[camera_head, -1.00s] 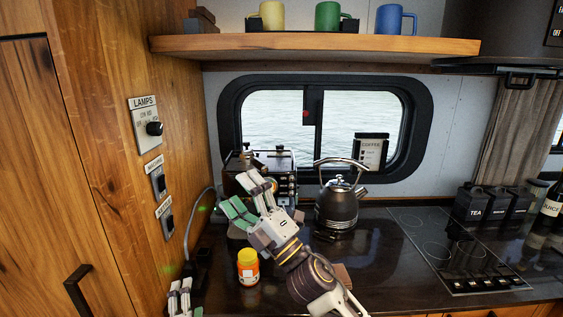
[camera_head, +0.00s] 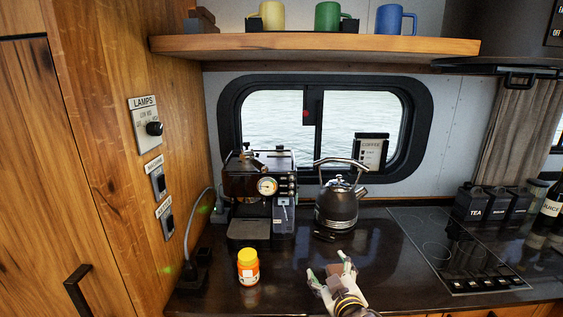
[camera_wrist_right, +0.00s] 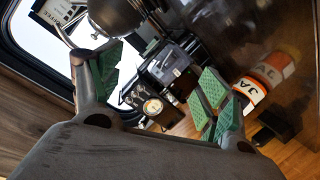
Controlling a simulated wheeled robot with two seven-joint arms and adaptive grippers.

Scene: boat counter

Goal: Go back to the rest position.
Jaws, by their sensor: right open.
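My right gripper (camera_head: 331,276) is at the front of the dark counter, right of the orange jar, with its fingers apart and nothing between them. In the right wrist view its green-padded fingers (camera_wrist_right: 160,95) are spread wide, with the coffee machine seen beyond the gap. My left gripper does not show in the head view now.
An orange jar with a yellow lid (camera_head: 248,267) stands on the counter (camera_head: 290,290). Behind it are the coffee machine (camera_head: 262,187) and a dark kettle (camera_head: 338,207). The cooktop (camera_head: 450,250) lies to the right.

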